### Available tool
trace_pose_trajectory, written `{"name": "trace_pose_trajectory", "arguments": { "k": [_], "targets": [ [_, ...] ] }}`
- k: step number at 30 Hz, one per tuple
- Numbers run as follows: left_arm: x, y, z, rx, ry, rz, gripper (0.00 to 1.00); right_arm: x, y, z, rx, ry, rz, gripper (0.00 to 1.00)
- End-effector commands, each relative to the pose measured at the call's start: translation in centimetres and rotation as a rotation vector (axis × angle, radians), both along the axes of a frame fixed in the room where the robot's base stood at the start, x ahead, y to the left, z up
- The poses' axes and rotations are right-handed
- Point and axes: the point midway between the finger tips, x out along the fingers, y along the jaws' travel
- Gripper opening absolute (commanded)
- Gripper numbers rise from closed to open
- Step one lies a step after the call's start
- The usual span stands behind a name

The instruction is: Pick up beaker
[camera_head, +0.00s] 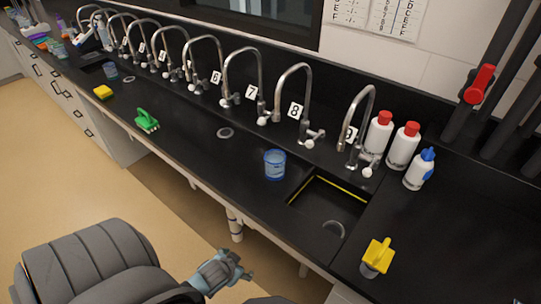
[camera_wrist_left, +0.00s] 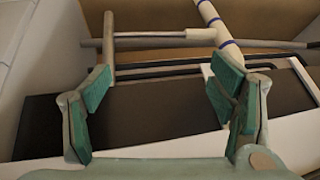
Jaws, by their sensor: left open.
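A blue, see-through beaker (camera_head: 275,165) stands upright on the black bench, just left of the sink (camera_head: 325,212) in the head view. My left gripper (camera_head: 240,266) is low in front of the bench edge, below and apart from the near beaker. In the left wrist view my left gripper (camera_wrist_left: 163,95) is open with nothing between its teal-padded fingers. No beaker shows in that view. My right gripper is not in view.
A row of taps (camera_head: 296,95) lines the bench's back. Bottles with red caps (camera_head: 403,148) and a blue-capped bottle (camera_head: 421,168) stand right of the sink. A green brush (camera_head: 147,121), a yellow sponge (camera_head: 103,92) and a yellow-topped item (camera_head: 377,258) lie apart. White pipes (camera_head: 236,225) run under the bench.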

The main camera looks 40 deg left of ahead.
Motion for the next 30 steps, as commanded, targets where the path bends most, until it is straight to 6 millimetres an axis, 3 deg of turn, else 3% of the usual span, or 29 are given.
{"name": "trace_pose_trajectory", "arguments": {
  "k": [1, 3, 9, 15, 19, 30],
  "targets": [
    [1.8, 0.2, 4.1, 0.01, -0.057, 0.003, 0.77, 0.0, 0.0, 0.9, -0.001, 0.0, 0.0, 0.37],
    [3.7, 0.0, 8.9, 0.014, -0.127, 0.014, 0.77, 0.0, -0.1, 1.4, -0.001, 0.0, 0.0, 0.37],
    [7.0, -0.4, 19.9, 0.015, -0.318, 0.032, 0.77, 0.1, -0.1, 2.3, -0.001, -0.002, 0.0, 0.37],
    [13.4, 3.8, 23.1, -0.023, -0.594, 0.027, 0.77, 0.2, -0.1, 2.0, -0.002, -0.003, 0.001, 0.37],
    [15.7, 5.0, 24.4, -0.058, -0.682, 0.007, 0.77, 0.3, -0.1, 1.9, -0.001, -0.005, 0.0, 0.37],
    [23.3, 6.5, 21.2, -0.066, -0.693, 0.007, 0.77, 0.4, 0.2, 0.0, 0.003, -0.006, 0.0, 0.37]
  ]
}}
